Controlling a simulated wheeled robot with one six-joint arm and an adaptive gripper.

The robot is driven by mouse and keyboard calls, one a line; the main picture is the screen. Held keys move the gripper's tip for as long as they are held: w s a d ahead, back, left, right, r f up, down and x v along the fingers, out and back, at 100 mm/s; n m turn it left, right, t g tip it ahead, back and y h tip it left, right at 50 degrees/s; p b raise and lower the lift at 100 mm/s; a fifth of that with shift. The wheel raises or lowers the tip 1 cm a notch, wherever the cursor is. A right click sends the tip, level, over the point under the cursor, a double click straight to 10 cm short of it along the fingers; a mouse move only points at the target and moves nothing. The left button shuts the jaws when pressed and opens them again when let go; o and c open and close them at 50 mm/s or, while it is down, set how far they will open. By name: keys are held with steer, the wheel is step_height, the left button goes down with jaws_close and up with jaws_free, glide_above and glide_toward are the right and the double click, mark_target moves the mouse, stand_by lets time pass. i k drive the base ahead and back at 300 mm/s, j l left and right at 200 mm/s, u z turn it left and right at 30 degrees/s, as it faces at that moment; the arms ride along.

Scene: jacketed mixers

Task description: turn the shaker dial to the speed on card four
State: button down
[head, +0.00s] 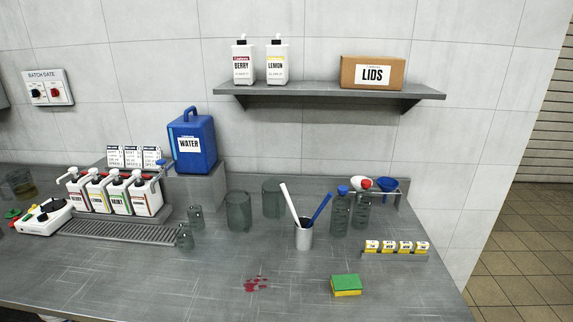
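A low white device (42,219) with a black round part (51,205) on top sits at the left end of the counter; it may be the shaker, but I cannot make out a dial scale or pointer. Small green and red parts show at its left side. Three upright white cards (133,157) with dark headers stand behind the pump bottles; their print is too small to read. I cannot tell which card is number four. My gripper is not in view.
Several white pump bottles (119,194) stand right of the white device, behind a drip grate (118,232). A blue water jug (192,142) stands on a grey block. A wall panel (48,88) has black and red knobs. Glasses (238,211), a sponge (346,285) and a red spill (256,284) are on the counter.

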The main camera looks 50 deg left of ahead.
mark_target(44, 217)
steer(key=u, duration=2.85)
